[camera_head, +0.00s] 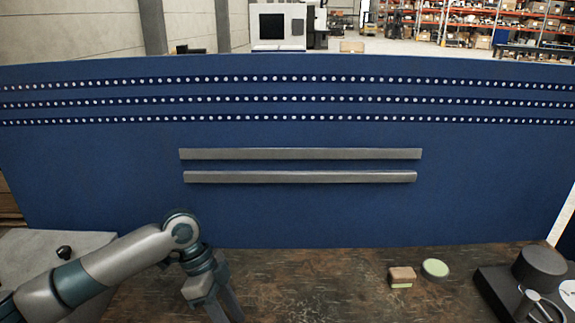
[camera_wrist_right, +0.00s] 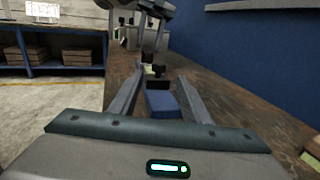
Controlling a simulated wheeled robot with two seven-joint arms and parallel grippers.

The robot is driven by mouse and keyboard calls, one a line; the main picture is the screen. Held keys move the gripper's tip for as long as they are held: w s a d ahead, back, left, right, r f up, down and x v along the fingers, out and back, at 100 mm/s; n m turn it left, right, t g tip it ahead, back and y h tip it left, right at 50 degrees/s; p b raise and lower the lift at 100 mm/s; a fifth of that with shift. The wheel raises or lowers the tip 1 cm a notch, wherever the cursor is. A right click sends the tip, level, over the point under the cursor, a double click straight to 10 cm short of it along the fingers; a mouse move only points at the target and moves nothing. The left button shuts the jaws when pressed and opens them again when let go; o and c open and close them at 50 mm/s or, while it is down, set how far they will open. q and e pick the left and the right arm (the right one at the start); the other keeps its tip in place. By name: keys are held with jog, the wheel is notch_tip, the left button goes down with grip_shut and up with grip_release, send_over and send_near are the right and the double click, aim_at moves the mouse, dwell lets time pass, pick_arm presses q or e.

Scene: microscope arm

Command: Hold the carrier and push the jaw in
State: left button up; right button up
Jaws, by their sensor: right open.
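In the right wrist view my right gripper (camera_wrist_right: 160,74) is open, its two fingers reaching away over the brown table. A blue block (camera_wrist_right: 162,104) with a black part at its far end lies in line with the space between the fingers, and I see no contact. It may be the carrier with the jaw, but I cannot tell the parts apart. A small pale and dark piece (camera_wrist_right: 153,70) shows beyond it. In the head view my left gripper (camera_head: 217,306) points down low in the picture, its tips cut off by the lower edge. My right gripper is outside the head view.
A blue panel (camera_head: 300,220) with two grey bars stands behind the worn brown table (camera_head: 320,280). A small brown block (camera_head: 402,275), a green disc (camera_head: 435,268) and a dark stand (camera_head: 495,285) are at the right. A grey plate (camera_head: 35,258) lies left. The table middle is clear.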

pick_arm(q)
jog(key=v, duration=0.9)
